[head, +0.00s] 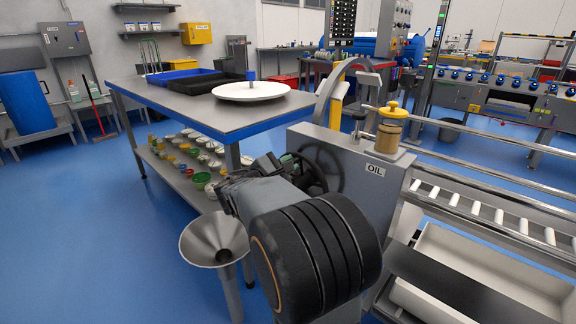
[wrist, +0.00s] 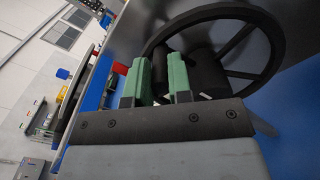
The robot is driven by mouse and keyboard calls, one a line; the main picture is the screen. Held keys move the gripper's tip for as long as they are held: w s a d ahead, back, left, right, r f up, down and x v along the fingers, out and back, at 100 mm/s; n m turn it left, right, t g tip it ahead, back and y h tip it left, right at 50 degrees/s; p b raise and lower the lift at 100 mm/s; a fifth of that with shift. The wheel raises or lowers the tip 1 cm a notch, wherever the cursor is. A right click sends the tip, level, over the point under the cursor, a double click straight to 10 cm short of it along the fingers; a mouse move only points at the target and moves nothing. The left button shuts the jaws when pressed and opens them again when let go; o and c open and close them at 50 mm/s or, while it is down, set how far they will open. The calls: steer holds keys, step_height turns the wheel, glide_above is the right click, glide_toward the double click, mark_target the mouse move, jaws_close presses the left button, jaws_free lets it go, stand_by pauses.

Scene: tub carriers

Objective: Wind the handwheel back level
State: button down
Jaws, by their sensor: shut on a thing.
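The handwheel (head: 341,172) is a dark spoked wheel on the side of the grey machine housing (head: 385,205) labelled OIL. In the wrist view its black rim and spokes (wrist: 281,52) fill the upper right. My gripper (head: 287,166) is at the wheel's left side. In the wrist view its two green fingers (wrist: 158,78) are shut on the handwheel, with a dark part of it between them. The fingers and my arm hide part of the wheel, so the exact gripped spot is hard to see.
A steel funnel (head: 214,240) stands at the left below my arm. A workbench (head: 190,112) with a white round plate (head: 251,91) and dark trays is behind. A roller conveyor (head: 490,212) and a white tub (head: 480,275) lie to the right. Blue floor is open at left.

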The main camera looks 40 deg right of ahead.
steer(key=shift+f, duration=0.5)
steer(key=c, duration=1.3)
jaws_free()
steer(key=shift+o, duration=1.2)
steer(key=shift+r, duration=0.2)
steer(key=s+a+p, duration=0.1)
steer(key=a+p, duration=0.2)
steer(key=a, duration=1)
steer(key=shift+a+p, duration=0.3)
steer(key=shift+a, duration=0.1)
steer(key=s+a+r+m+g+y+p, duration=0.25)
steer(key=s+r+m+y+p, duration=0.45)
steer(key=p, duration=1.1)
steer(key=s+a+r+m+t+y+p, duration=0.3)
steer(key=a+r+t+y+p, duration=0.1)
steer(key=a+r+y+p, duration=0.7)
step_height(320, 180, up, 4)
steer(key=p, duration=0.3)
steer(key=shift+a+m+p, duration=0.15)
steer(key=shift+m+p, duration=0.15)
